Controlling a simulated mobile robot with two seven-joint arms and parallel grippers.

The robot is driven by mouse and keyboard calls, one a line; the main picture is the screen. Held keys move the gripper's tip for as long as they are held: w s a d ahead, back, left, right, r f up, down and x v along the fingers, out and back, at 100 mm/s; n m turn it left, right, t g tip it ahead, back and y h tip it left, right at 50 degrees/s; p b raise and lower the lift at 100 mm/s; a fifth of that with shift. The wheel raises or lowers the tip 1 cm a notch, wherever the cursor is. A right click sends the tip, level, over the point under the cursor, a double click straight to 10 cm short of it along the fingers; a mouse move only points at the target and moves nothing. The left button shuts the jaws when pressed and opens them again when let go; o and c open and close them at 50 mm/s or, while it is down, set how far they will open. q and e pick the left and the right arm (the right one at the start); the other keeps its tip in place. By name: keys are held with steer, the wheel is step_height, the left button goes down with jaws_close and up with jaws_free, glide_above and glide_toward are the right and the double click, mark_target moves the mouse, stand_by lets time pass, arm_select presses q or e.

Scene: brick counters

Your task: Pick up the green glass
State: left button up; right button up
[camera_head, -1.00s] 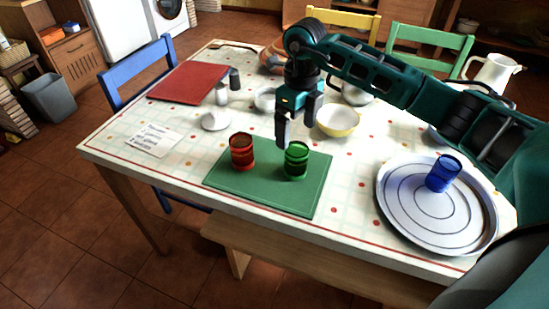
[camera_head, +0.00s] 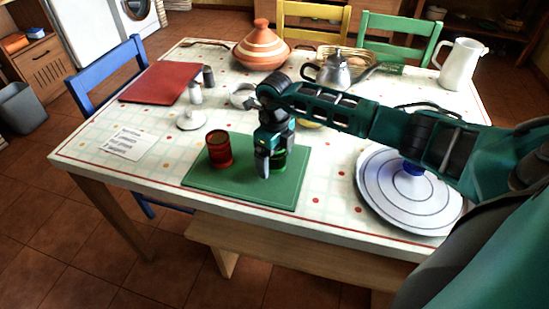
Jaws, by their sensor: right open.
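The green glass (camera_head: 280,159) stands on the green mat (camera_head: 232,184). It is mostly hidden behind my right gripper, with only a green strip showing at the right of the fingers. My right gripper (camera_head: 268,163) points down at the glass and is open. Its fingers are at the height of the glass; I cannot tell whether they are around it or just in front of it. My left gripper is not in view.
A red glass (camera_head: 219,149) stands on the mat just left of my gripper. A teapot (camera_head: 334,73) and an orange tagine (camera_head: 262,46) stand behind.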

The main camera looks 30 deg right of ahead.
steer(key=shift+f, duration=0.15)
steer(key=c, duration=1.2)
